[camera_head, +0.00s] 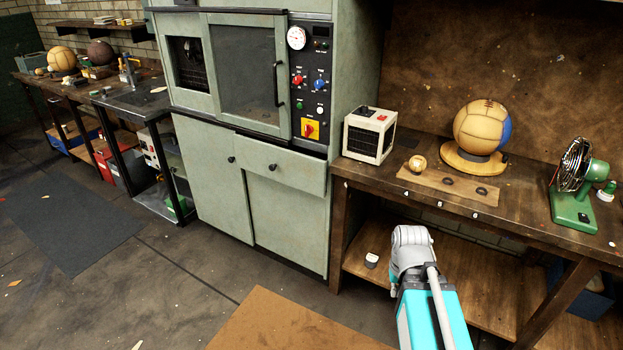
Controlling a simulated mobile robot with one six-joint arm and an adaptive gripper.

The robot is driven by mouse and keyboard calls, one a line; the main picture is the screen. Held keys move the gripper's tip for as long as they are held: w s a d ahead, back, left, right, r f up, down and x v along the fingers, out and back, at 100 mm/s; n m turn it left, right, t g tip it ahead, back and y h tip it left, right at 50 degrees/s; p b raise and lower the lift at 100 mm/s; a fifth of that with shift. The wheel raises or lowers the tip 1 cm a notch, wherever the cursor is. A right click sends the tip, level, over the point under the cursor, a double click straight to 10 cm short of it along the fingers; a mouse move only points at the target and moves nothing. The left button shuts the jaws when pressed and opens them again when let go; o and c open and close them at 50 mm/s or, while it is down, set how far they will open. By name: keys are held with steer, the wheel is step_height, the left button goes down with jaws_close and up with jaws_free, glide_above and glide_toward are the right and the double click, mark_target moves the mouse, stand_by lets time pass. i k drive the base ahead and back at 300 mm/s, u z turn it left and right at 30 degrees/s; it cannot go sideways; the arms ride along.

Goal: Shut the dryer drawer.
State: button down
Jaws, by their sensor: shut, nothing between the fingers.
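The dryer is a tall pale green cabinet (211,184) with a windowed upper door and a control panel. Its drawer (300,174) is in the lower right part, below the control panel, with a dark round knob. The drawer front seems to stand out a little from the cabinet face; how far is hard to tell. My arm, grey and teal, rises at the bottom right of the drawer, in front of the workbench. It is apart from the drawer in the picture. The fingers of my gripper do not show.
Right of the dryer, a wooden workbench (387,184) bears a small heater (369,134), a leather ball (480,128) on a stand and a green fan (573,205). A brown mat (290,325) lies in front.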

mark_target(305, 170)
steer(key=z, duration=0.2)
steer(key=i, duration=1)
steer(key=u, duration=0.1)
